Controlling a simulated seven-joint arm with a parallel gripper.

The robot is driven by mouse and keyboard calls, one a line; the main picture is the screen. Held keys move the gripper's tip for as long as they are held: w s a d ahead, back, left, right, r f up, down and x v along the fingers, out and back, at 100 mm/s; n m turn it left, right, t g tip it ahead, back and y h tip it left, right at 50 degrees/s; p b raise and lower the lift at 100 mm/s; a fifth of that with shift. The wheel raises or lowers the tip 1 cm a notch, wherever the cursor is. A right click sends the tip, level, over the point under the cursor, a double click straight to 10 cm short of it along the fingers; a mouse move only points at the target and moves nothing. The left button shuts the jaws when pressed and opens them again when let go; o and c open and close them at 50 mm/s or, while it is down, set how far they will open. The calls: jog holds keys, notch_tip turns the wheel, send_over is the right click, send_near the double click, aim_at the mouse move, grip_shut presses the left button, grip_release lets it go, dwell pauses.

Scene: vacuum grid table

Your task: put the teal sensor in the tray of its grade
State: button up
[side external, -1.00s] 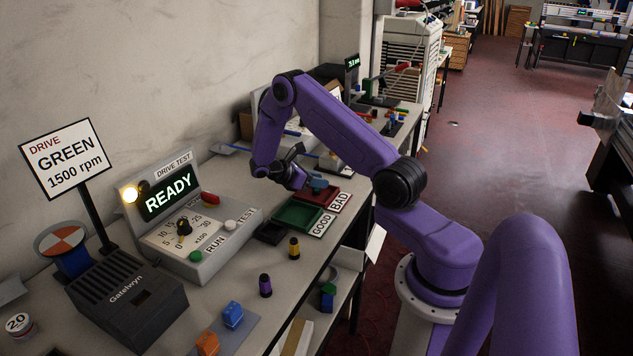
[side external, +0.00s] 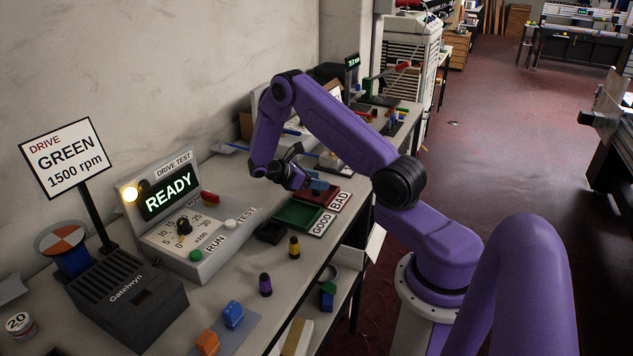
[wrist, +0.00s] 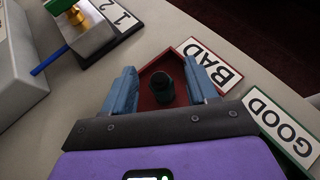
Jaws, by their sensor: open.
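The sensor (wrist: 162,88) stands in the red tray (wrist: 148,74) in the wrist view. It looks dark with a black top, and its teal colour is hard to make out. My gripper (wrist: 163,82) is open, with one blue finger on each side of the sensor and a gap to each. In the side view my gripper (side external: 317,185) is low over the red tray (side external: 327,195), and I cannot pick out the sensor there. The red tray is beside the BAD label (side external: 341,201). The green tray (side external: 297,215) by the GOOD label (side external: 321,223) looks empty.
The drive tester (side external: 185,215) reads READY. A small black holder (side external: 270,232) stands in front of the green tray. A yellow-and-black sensor (side external: 294,248) and a purple-and-black one (side external: 265,285) stand near the table edge. Orange and blue blocks (side external: 220,328) are at the front.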

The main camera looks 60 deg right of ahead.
jog(key=w+a+r+t+y, duration=0.1)
jog(key=w+a+r, duration=0.1)
jog(key=a+r, duration=0.5)
jog(key=w+a+r+t, duration=0.2)
jog(key=w+a+r, duration=0.1)
jog(key=a, duration=0.8)
jog(key=s+a+r+t+y, duration=0.35)
jog(key=s+a, duration=0.35)
jog(key=a, duration=0.3)
jog(key=s+a+r+y, duration=0.1)
jog(key=s+a+y, duration=0.2)
jog(key=s, duration=0.8)
jog(key=s+a+r+n+y, duration=0.1)
jog(key=s+a+r+y, duration=0.1)
jog(key=s, duration=0.9)
jog(key=shift+s+a+y, duration=0.2)
jog(key=shift+a+y, duration=0.35)
jog(key=shift+a, duration=0.65)
jog(key=shift+t, duration=0.25)
jog(key=shift+c, duration=0.4)
